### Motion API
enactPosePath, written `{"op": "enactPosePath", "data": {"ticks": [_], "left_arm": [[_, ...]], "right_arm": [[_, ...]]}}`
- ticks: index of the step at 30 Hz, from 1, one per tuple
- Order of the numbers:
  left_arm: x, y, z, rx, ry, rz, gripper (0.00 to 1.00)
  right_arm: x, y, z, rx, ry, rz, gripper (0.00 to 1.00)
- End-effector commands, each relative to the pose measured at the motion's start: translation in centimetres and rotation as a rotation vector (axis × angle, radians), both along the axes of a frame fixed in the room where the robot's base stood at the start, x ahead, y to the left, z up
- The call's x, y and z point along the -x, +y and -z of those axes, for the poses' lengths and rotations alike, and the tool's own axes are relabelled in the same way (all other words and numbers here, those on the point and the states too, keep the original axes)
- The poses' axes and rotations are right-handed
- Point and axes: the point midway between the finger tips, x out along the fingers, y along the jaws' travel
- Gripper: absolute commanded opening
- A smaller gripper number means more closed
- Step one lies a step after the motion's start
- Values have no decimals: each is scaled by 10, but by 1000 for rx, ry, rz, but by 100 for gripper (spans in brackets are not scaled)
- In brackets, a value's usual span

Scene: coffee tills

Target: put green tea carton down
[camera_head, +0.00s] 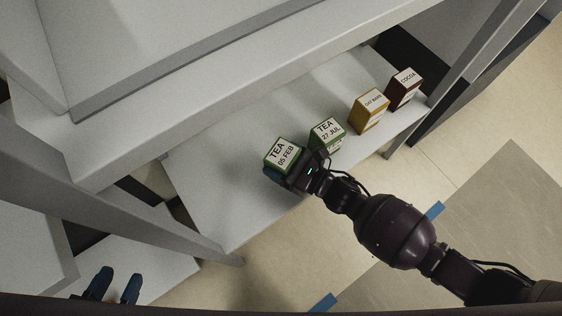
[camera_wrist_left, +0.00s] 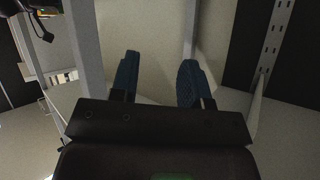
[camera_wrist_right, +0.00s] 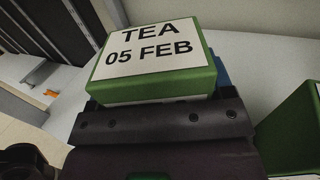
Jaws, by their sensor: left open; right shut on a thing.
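The green tea carton labelled "TEA 05 FEB" (camera_head: 283,153) is at the left end of the carton row, over the white shelf (camera_head: 225,200). My right gripper (camera_head: 287,172) is shut on it from the front. In the right wrist view the carton (camera_wrist_right: 157,70) fills the space ahead of the jaws, label facing up. I cannot tell whether its base touches the shelf. A second green carton, "TEA 27 JUL" (camera_head: 326,133), stands just right of it, apart; its green side shows in the right wrist view (camera_wrist_right: 295,130). My left gripper (camera_head: 118,285) is open and empty, at the lower left.
A yellow carton (camera_head: 369,110) and a brown cocoa carton (camera_head: 404,88) stand further right on the shelf. A higher shelf (camera_head: 240,85) overhangs the back. Grey posts (camera_head: 175,188) frame the left side. Bare shelf lies left of the held carton.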

Motion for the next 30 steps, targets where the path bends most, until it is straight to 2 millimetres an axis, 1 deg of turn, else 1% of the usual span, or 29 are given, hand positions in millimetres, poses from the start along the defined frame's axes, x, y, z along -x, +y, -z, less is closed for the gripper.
{"op": "enactPosePath", "data": {"ticks": [1,3,6,14,20,21,25,26,30], "left_arm": [[2,1,4,5,-2,-4,43],[2,2,3,10,-18,-9,43],[1,3,1,15,-39,-14,43],[0,3,-1,17,-51,-15,43],[0,4,-1,19,-54,-16,43],[-1,4,-1,19,-57,-16,43],[-1,4,-2,19,-58,-16,43],[-1,4,-2,19,-58,-16,43],[-1,4,-2,19,-57,-16,43]], "right_arm": [[3,0,15,2,10,0,48],[3,0,24,0,12,0,48],[2,0,31,1,8,0,48],[1,0,29,0,1,0,48],[1,0,34,0,4,1,48],[1,0,34,0,4,1,77],[1,0,33,1,3,1,97],[1,0,33,1,3,1,100],[1,0,33,1,3,1,100]]}}
